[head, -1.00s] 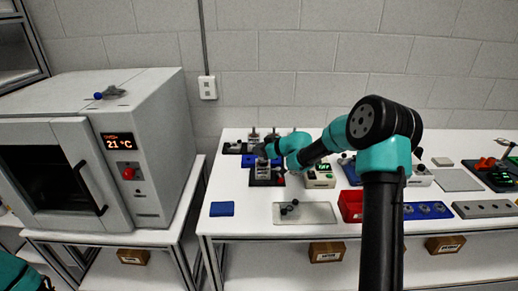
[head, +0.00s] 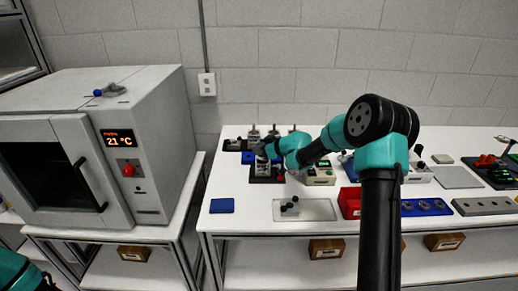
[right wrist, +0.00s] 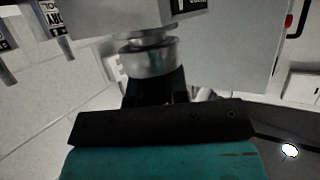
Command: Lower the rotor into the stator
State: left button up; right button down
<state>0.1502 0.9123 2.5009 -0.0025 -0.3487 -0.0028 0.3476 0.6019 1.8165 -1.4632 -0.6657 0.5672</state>
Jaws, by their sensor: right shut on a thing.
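My right gripper (head: 262,152) is over the dark fixture at the back left of the bench. In the right wrist view its dark fingers (right wrist: 155,95) are shut on a silver, round, stepped metal part (right wrist: 150,62), which I take to be the rotor. A grey block with a printed label (right wrist: 150,15) lies just beyond this part. In the head view a silver upright body (head: 263,168), perhaps the stator, stands on the dark fixture base (head: 257,180) under the gripper. How far the rotor is inside it is too small to tell.
A grey tray (head: 318,210) with small dark-knobbed parts lies in front. A blue pad (head: 222,206) is to its left, a red bin (head: 350,203) to its right. Small instrument boxes (head: 320,178) stand beside the fixture. The oven (head: 110,150) stands left, beyond a gap.

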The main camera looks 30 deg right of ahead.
jog(key=shift+f, duration=0.4)
jog(key=c, duration=0.7)
grip_release()
dwell(0.3)
notch_tip(320, 180, up, 12)
jog(key=shift+f, duration=0.2)
dwell(1.4)
dwell(0.3)
